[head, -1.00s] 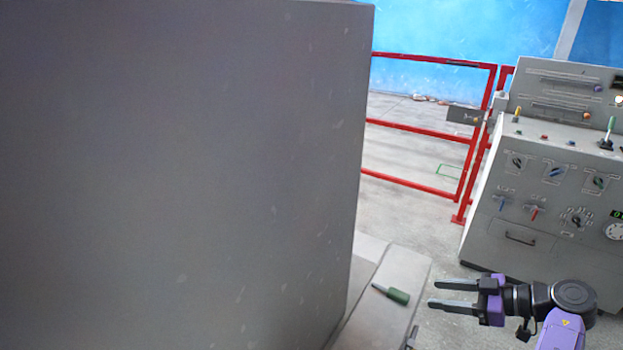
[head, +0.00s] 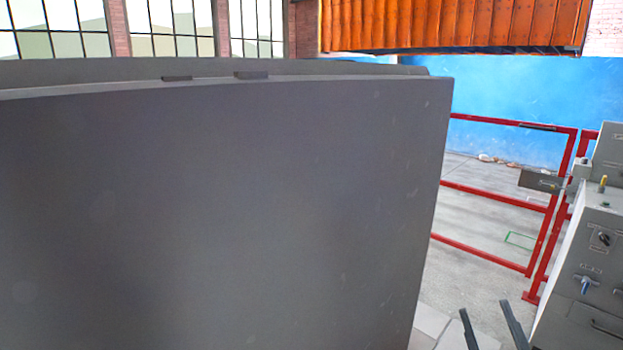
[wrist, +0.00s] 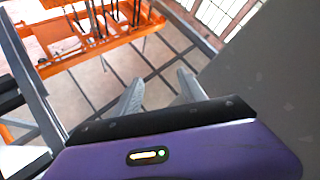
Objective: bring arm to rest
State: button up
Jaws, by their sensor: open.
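My gripper (head: 491,327) shows at the bottom right of the head view, only its two dark fingers in the frame. The fingers are apart with nothing between them. In the wrist view my gripper (wrist: 160,95) points over the floor, its two grey fingers spread and empty. The rest of my arm is out of the head view.
A large grey panel (head: 220,220) fills the left and middle of the head view. A red gate (head: 490,190) stands behind it, and a grey control console (head: 585,270) at the right. The wrist view shows an orange rack (wrist: 95,60) and the grey panel (wrist: 265,80) at right.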

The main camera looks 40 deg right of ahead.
jog(key=s+a+f+g+y, duration=0.2)
jog(key=s+a+f+y, duration=0.1)
jog(key=a, duration=0.6)
jog(key=s+a+f+g+y, duration=0.2)
jog(key=a+f+y, duration=0.4)
jog(key=a, duration=0.4)
jog(key=s+a+f+g+y, duration=0.1)
jog(key=s+a+f+y, duration=0.2)
jog(key=a, duration=0.6)
jog(key=shift+s+a+f+n+g+y, duration=0.2)
jog(key=shift+s+f+n+g+y, duration=0.2)
jog(key=shift+f+y, duration=0.45)
